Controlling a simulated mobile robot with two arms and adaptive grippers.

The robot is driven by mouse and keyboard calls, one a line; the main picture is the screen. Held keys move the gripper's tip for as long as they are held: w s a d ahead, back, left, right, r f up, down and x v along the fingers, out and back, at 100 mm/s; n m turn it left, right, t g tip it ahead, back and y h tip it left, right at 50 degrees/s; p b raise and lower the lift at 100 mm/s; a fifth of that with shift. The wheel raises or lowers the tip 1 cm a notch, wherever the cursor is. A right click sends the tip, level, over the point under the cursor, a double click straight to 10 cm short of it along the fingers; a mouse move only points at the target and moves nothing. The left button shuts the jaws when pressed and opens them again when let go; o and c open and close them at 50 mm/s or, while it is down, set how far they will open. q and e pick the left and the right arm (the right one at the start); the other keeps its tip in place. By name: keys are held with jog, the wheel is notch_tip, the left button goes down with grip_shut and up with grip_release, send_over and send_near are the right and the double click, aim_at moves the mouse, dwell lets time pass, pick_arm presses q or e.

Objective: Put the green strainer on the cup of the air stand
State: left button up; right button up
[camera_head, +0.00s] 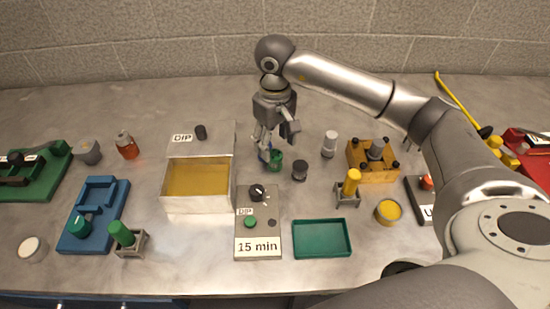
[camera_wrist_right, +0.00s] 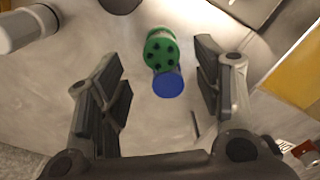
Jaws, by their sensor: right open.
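The green strainer, a short round piece with dark holes in its top, shows in the right wrist view (camera_wrist_right: 160,47) and in the head view (camera_head: 275,164). A round blue piece (camera_wrist_right: 168,84) is right against it, partly hidden in the head view by my gripper. My right gripper (camera_head: 268,145) points down just above and behind them; in the wrist view (camera_wrist_right: 164,85) its fingers are open on either side, touching neither. I cannot tell surely which thing is the air stand's cup. My left gripper is not in view.
In front are a "15 min" timer box (camera_head: 270,233) and a green tray (camera_head: 321,254).

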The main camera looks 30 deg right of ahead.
aim_at(275, 154)
jog(key=shift+s+f, duration=0.1)
jog(key=shift+f, duration=0.3)
notch_tip(275, 154, down, 3)
jog(key=shift+s+a+f+p, duration=0.1)
jog(key=shift+f+p, duration=0.05)
jog(key=shift+p, duration=0.75)
jog(key=shift+f, duration=0.45)
jog(key=c, duration=1.2)
jog(key=shift+r, duration=0.15)
